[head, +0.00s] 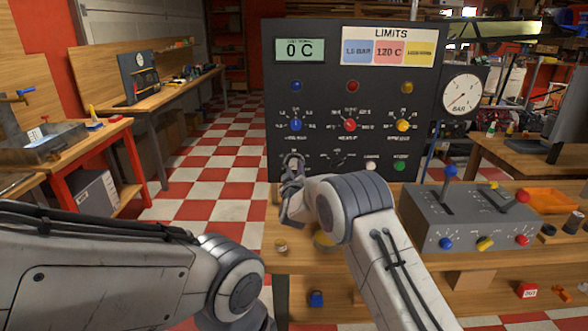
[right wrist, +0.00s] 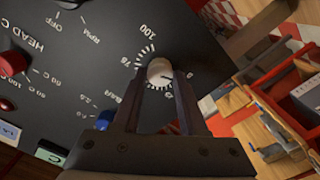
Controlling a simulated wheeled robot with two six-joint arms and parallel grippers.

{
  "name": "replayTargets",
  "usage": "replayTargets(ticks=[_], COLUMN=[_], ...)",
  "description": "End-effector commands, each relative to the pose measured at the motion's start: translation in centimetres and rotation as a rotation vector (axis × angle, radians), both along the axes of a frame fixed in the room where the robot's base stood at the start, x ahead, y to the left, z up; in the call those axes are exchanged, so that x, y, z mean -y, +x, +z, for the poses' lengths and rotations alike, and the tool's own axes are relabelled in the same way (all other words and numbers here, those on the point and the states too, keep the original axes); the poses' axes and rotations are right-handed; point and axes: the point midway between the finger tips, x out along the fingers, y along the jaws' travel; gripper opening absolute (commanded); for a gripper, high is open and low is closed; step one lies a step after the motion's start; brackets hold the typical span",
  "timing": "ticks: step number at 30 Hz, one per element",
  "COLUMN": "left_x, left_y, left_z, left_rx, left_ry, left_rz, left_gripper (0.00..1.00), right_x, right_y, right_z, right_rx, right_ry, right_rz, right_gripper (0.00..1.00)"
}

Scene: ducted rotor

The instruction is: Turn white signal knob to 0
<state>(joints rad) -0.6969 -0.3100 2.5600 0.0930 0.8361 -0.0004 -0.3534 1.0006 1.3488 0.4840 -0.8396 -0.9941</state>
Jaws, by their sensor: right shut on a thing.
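The white signal knob (right wrist: 159,69) is on the dark panel, between the fingertips of my right gripper (right wrist: 158,78) in the right wrist view. That gripper is shut on it. A printed scale with 75 and 100 runs around the knob, and a dark mark on the knob points roughly to the right of that picture. In the head view my right gripper (head: 292,180) is at the panel's lower left and mostly hides the knob. My left arm comes in at the lower left; its gripper is out of view.
The panel (head: 320,88) has a blue knob (head: 296,125), a red knob (head: 350,125) and a yellow knob (head: 403,125) above, and a display reading 0 C (head: 299,50). A grey lever box (head: 470,217) stands at right. Open checkered floor (head: 215,180) lies left.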

Motion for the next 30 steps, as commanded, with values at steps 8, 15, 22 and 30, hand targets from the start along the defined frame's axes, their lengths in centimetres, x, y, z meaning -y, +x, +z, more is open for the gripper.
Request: replayTargets(ticks=[8,15,22,30], left_x=[0.0,0.01,0.0,0.0], left_y=[0.0,0.0,0.0,0.0], left_z=[0.24,0.25,0.24,0.24], left_rx=[0.0,0.0,0.0,0.0], left_ry=[0.0,0.0,0.0,0.0], left_rz=[0.0,0.0,0.0,0.0], left_gripper=[0.5,0.5,0.5,0.5], right_x=[-0.06,-0.07,-0.09,-0.05], right_y=[-0.03,-0.03,-0.03,-0.02], right_z=[-0.05,-0.07,-0.08,-0.04], right_rx=[-0.001,-0.001,-0.001,-0.001], right_ry=[-0.07,-0.081,-0.081,-0.079], right_rz=[0.002,0.002,0.002,0.001], right_gripper=[0.0,0.0,0.49,0.72])
